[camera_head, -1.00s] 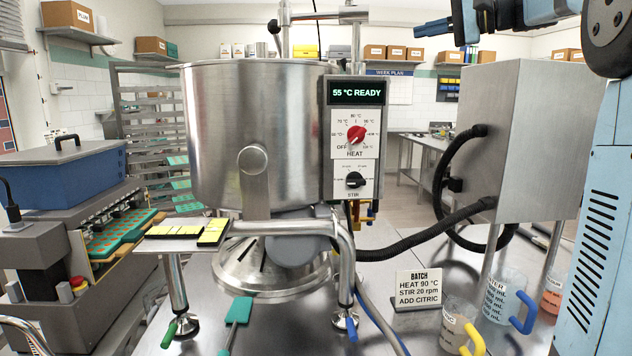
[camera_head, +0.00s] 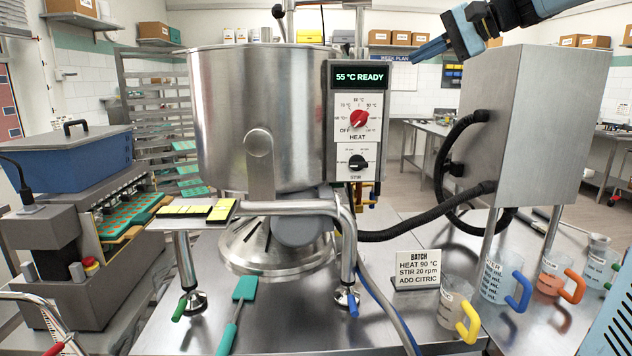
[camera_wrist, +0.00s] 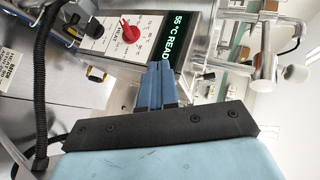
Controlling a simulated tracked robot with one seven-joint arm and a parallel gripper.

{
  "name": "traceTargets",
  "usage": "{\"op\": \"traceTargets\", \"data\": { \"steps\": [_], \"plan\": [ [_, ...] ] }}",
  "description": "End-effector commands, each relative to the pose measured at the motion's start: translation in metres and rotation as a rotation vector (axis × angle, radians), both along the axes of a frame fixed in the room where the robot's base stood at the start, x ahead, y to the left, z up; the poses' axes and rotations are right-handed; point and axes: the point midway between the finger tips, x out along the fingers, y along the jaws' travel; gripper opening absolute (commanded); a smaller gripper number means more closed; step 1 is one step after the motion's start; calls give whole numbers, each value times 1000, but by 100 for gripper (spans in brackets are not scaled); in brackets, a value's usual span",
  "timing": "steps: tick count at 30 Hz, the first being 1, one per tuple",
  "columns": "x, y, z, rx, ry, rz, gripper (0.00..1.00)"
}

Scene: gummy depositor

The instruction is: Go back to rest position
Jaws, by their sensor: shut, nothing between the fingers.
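My gripper (camera_head: 415,58) is in the upper right of the head view, with its blue fingers together and empty. The fingers point left and slightly down, in front of the back wall, to the right of the steel kettle (camera_head: 225,120). They appear apart from everything in the head view. In the wrist view, the closed blue fingers (camera_wrist: 158,68) point toward the kettle's control panel (camera_wrist: 125,28), which appears sideways. The panel's display (camera_head: 358,76) reads 55 °C READY. Below it are a red HEAT knob (camera_head: 358,118) and a black STIR knob (camera_head: 357,162).
A steel cabinet (camera_head: 550,120) on legs stands right, with black hoses (camera_head: 420,232). Cups, including one with a yellow handle (camera_head: 467,320), stand under and beside it. A BATCH sign (camera_head: 416,268) and a teal spatula (camera_head: 238,305) are in front. A depositor (camera_head: 60,225) stands left.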

Motion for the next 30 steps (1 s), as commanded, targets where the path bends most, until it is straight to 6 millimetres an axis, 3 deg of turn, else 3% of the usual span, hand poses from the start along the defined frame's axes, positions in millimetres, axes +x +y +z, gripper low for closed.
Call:
{"op": "traceTargets", "data": {
  "steps": [6,12,24,30],
  "plan": [
    [-59,16,-69,-218,53,-7,0],
    [-114,19,-133,-437,73,5,0],
    [-217,0,-254,-896,31,86,0],
    [-246,-12,-291,-1056,-9,130,0]
  ]
}}
